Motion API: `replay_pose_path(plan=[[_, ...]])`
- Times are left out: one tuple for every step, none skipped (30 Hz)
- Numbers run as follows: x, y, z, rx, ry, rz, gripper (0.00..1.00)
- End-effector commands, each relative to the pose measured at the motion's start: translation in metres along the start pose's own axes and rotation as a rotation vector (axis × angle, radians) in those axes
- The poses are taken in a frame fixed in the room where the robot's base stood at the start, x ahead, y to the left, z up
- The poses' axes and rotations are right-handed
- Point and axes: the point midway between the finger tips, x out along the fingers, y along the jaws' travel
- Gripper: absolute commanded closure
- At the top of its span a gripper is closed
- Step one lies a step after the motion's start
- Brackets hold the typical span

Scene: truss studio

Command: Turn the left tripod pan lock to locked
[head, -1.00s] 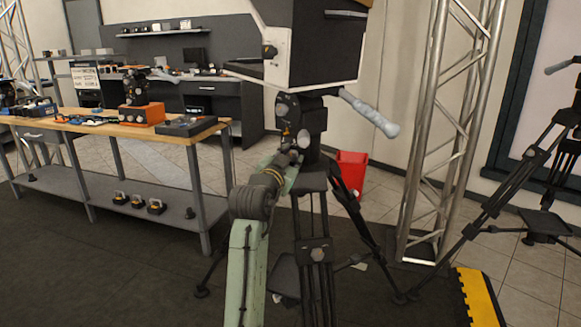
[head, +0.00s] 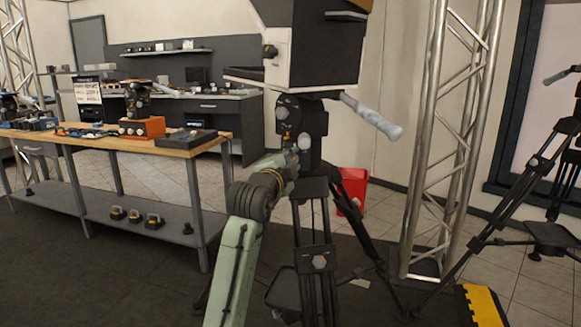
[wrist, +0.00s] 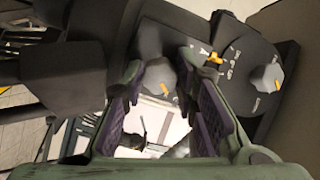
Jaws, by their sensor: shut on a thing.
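The left tripod (head: 318,262) stands in front of me, with a black head (head: 301,122) under a large dark and white box. In the wrist view, a grey pan lock knob (wrist: 158,74) with an orange mark sits between the fingertips of my gripper (wrist: 161,84). My gripper is shut on this knob, and its fingers hide parts of the knob's sides. In the head view my gripper (head: 291,158) reaches the lower part of the tripod head. A second grey knob (wrist: 267,78) and an orange tab (wrist: 214,58) sit to the right in the wrist view, clear of the fingers.
A pan handle (head: 372,117) sticks out right of the tripod head. A workbench (head: 180,143) with gear stands on the left. A metal truss (head: 445,140), a red bin (head: 353,190) and another tripod (head: 480,215) are on the right.

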Motion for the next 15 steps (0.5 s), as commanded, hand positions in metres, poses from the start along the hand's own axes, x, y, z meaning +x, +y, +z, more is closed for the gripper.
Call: replay_pose_path(plan=[[-0.0001, 0.0013, 0.0007, 0.018, 0.0, 0.001, 1.0], [-0.0001, 0.0012, 0.0008, 0.028, 0.0, 0.001, 1.0], [-0.0002, 0.0011, 0.0009, 0.041, -0.001, 0.001, 1.0], [-0.0001, 0.001, 0.0009, 0.048, -0.001, 0.001, 1.0], [-0.0001, 0.001, 0.0009, 0.054, -0.001, 0.001, 1.0], [-0.0001, 0.001, 0.0008, 0.062, -0.001, 0.001, 1.0], [-0.0001, 0.0009, 0.0008, 0.067, -0.001, 0.001, 1.0], [0.0, 0.0009, 0.0007, 0.072, -0.001, 0.002, 1.0], [0.0, 0.0009, 0.0006, 0.076, 0.0, 0.002, 1.0], [0.0, 0.0009, 0.0005, 0.078, 0.0, 0.002, 1.0], [0.0, 0.0008, 0.0005, 0.08, 0.0, 0.002, 1.0], [0.0, 0.0008, 0.0004, 0.081, 0.0, 0.002, 1.0], [0.0, 0.0008, 0.0004, 0.082, 0.0, 0.002, 1.0], [0.0, 0.0008, 0.0003, 0.082, 0.0, 0.002, 1.0], [0.0001, 0.0008, 0.0003, 0.082, 0.0, 0.002, 1.0]])
